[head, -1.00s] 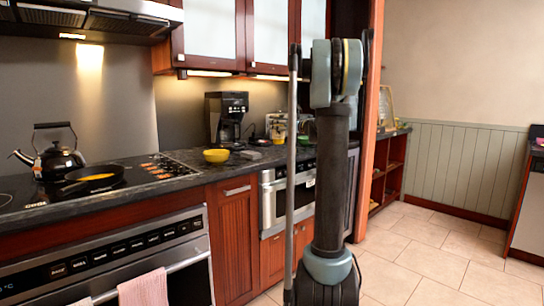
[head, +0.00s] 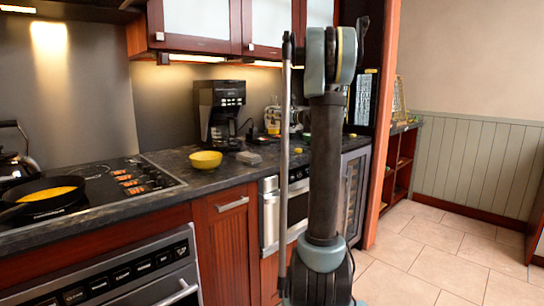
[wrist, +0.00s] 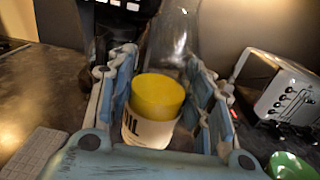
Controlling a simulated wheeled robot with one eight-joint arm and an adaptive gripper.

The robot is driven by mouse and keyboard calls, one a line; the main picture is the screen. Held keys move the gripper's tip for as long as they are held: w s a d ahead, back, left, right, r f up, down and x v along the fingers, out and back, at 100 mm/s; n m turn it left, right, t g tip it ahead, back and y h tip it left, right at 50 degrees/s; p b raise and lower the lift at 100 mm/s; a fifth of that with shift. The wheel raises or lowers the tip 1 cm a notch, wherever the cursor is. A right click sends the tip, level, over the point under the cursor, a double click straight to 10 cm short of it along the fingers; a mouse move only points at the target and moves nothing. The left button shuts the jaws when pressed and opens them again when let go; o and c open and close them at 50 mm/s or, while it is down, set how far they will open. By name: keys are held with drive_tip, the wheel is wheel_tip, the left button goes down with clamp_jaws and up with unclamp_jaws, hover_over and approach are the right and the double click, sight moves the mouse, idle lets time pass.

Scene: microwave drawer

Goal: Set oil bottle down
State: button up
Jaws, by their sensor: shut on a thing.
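The oil bottle (wrist: 150,130) has a yellow cap (wrist: 157,95) and a white label with "OIL" partly readable. In the wrist view it sits between the blue-grey fingers of my gripper (wrist: 158,68), which is shut on it. The bottle looks upright over the dark counter (wrist: 45,90); whether its base touches the counter is hidden. In the head view my arm's column hides most of the gripper. A small yellow and white shape (head: 272,120) shows beside the column, perhaps the bottle.
A silver toaster (wrist: 285,95) stands right of the bottle, with a green item (wrist: 292,166) nearer. A grey block (wrist: 35,152) lies at lower left. A clear glass thing (wrist: 172,40) is behind. The coffee maker (head: 220,112) and yellow bowl (head: 206,160) stand on the counter.

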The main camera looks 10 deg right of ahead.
sight(274, 134)
drive_tip(key=shift+w, duration=0.2)
drive_tip(key=shift+f, duration=5)
drive_tip(key=o, duration=1.2)
drive_tip(key=shift+o, duration=0.2)
drive_tip(key=v, duration=1.2)
